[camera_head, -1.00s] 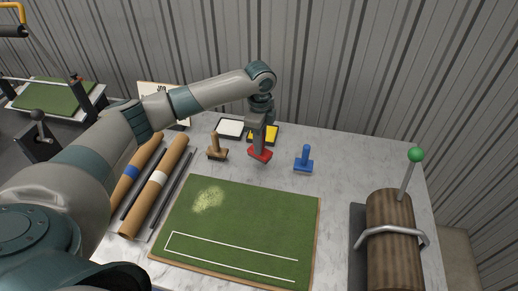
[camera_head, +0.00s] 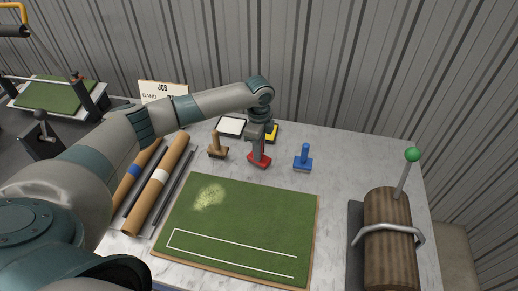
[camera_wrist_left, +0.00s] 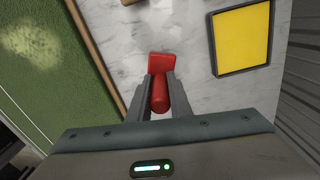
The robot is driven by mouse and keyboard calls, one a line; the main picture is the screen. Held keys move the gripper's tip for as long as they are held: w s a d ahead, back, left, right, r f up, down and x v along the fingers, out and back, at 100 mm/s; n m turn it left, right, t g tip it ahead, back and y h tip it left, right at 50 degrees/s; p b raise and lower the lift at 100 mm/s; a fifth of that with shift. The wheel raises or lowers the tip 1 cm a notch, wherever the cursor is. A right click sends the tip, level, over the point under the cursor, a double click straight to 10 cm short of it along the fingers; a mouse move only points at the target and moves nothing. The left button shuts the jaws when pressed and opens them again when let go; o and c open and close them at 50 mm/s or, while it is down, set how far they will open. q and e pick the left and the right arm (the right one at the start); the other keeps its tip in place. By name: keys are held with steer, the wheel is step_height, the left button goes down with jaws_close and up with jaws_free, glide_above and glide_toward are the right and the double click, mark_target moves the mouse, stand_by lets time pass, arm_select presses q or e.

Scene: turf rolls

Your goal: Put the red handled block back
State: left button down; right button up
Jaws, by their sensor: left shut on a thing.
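The red handled block (camera_head: 259,160) is between the brown and blue handled blocks, at the back of the marble table. My left gripper (camera_head: 259,147) points down and is shut on its upright handle. In the left wrist view, the red block (camera_wrist_left: 166,64) shows beyond the fingertips (camera_wrist_left: 160,84), with its handle between the fingers. The base is at or just above the table; I cannot tell if it touches. My right gripper is not in view.
A brown block (camera_head: 217,152) stands to the left, a blue block (camera_head: 303,162) to the right. A yellow pad (camera_head: 271,132) and a white pad (camera_head: 230,126) lie behind. A green turf sheet (camera_head: 240,225) lies in front. A wooden roller (camera_head: 388,245) is at right.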

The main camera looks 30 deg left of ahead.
arm_select(q)
steer(key=c, duration=1.6)
jaws_free()
steer(key=shift+f, duration=0.1)
step_height(320, 180, up, 11)
steer(key=b, duration=0.4)
steer(key=shift+r, duration=0.65)
